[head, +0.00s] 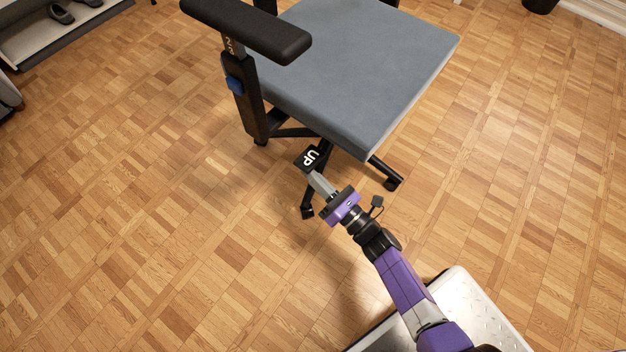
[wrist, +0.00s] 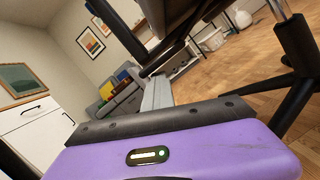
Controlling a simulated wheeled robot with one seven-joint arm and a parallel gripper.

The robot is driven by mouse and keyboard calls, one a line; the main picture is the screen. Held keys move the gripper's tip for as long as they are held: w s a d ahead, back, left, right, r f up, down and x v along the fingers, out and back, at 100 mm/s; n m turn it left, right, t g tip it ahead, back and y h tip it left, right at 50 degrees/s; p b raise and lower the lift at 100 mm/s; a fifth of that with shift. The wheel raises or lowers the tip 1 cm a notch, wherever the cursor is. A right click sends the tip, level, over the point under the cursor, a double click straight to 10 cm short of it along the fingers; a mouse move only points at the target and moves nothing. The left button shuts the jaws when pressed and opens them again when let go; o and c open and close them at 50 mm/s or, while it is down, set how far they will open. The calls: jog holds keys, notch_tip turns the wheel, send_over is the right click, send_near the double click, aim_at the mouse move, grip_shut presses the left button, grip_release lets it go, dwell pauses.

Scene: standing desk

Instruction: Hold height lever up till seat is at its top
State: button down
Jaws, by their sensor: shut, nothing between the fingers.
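The office chair has a blue-grey seat (head: 350,70) and a black armrest (head: 250,28) on its left side. The height lever ends in a black paddle marked UP (head: 309,157), just below the seat's front left corner. My gripper (head: 316,174) is shut, with its fingertips right at the paddle; I cannot tell whether they touch it. In the wrist view, my grey fingers (wrist: 157,93) reach up toward the dark underside of the chair (wrist: 165,55). The gas column (wrist: 279,8) shows at the upper right.
Black chair base legs (head: 386,174) with casters spread on the parquet floor under the seat. A low shelf with shoes (head: 62,14) stands at the far upper left. The floor at left (head: 120,200) is clear. The wrist view shows a white cabinet (wrist: 35,135).

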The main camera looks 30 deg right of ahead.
jog(key=p+v, duration=0.2)
jog(key=v, duration=0.8)
jog(key=shift+d, duration=0.2)
jog(key=shift+w+d+f, duration=0.1)
jog(key=shift+f, duration=0.05)
jog(key=f+n+b, duration=0.1)
jog(key=n, duration=0.1)
jog(key=d+f+n+y+b, duration=0.1)
jog(key=f+n, duration=0.1)
jog(key=w+f+n+y+b, duration=0.1)
jog(key=n, duration=0.1)
jog(key=shift+w+d+f+n, duration=0.1)
jog(key=shift+d+f+n, duration=0.2)
jog(key=shift+d+n, duration=0.1)
